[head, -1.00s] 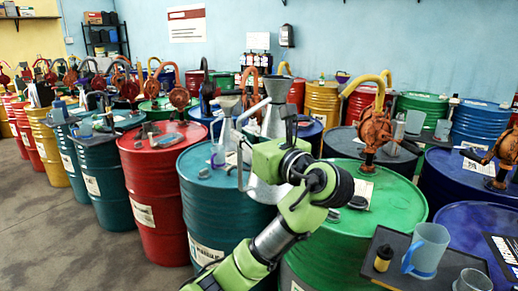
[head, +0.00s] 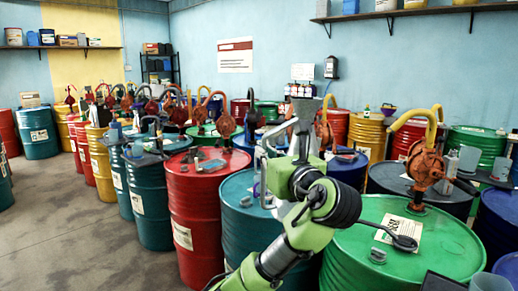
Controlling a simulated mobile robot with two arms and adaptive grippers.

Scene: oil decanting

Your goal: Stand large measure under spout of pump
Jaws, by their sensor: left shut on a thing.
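A grey metal large measure (head: 306,112) with a flared mouth and side handle shows upright behind my left wrist. My left gripper (head: 283,172) is shut on it above the teal drum (head: 236,222); my wrist hides the fingers and most of the measure's body. Several pumps are in view. The nearest is an orange pump (head: 425,165) with a curved yellow spout (head: 410,117). It stands on the green drum (head: 350,262), to the right of the measure and apart from it. My right gripper is out of view.
A red drum (head: 195,205) stands left of the teal one. A paper sheet (head: 400,232) and a dark long-handled tool (head: 404,243) lie on the green drum. A translucent vessel (head: 490,282) is cut off at lower right. Open floor (head: 85,235) lies at left.

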